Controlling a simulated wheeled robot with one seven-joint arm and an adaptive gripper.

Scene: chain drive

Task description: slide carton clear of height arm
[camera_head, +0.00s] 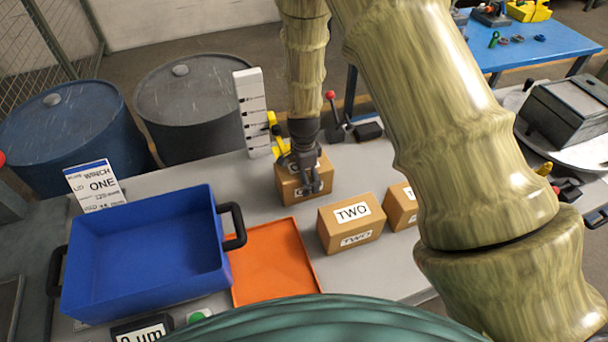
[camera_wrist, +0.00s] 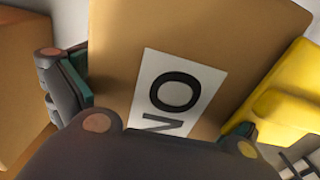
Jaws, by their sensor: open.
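A brown carton (camera_head: 289,189) with a white label stands on the grey table at the foot of the white height scale (camera_head: 253,110). The yellow height arm (camera_head: 279,142) reaches from the scale to the carton's back left; I cannot tell whether they touch. My gripper (camera_head: 314,182) points down over the carton and hides part of it. In the wrist view, the carton (camera_wrist: 125,45) lies between my open fingers (camera_wrist: 155,110), with the letters O and N on its label. Yellow parts (camera_wrist: 280,85) stand close beside the right finger.
A carton marked TWO (camera_head: 336,235) and another carton (camera_head: 399,208) stand to the right. An orange tray (camera_head: 272,262) lies in front, beside a blue bin (camera_head: 145,255) with black handles. A red-knobbed lever (camera_head: 334,125) stands behind. Bare table separates the held-over carton from the tray.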

